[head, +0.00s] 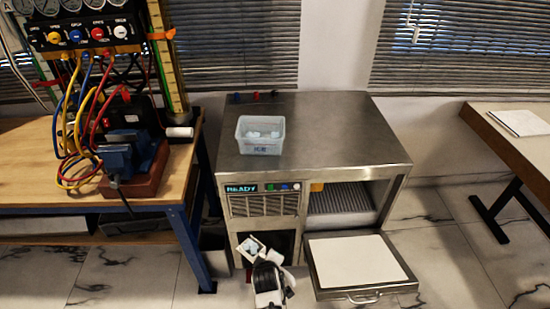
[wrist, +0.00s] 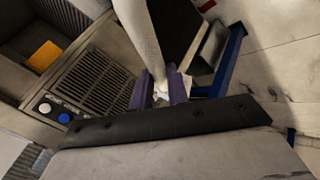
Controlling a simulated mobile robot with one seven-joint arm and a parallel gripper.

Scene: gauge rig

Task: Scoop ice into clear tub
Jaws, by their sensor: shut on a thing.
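The clear tub (head: 247,141) stands upright on top of the steel ice machine (head: 350,135), toward its left side. Pale pieces that look like ice lie in it. My gripper (head: 264,266) is low in front of the machine's left part, below and apart from the tub. In the wrist view its purple fingers (wrist: 161,90) are shut on a white piece, which looks like the handle of the scoop. The pale scoop (head: 250,246) shows just past my gripper in the head view, with small whitish-blue pieces in it. Its exact tilt is hard to tell.
The machine's lower door (head: 355,262) hangs open to the right of my gripper. A ridged bin interior (head: 340,200) shows behind it, with a yellow-orange part (head: 317,187). A workbench (head: 150,205) with a gauge panel (head: 85,33) stands close on the left.

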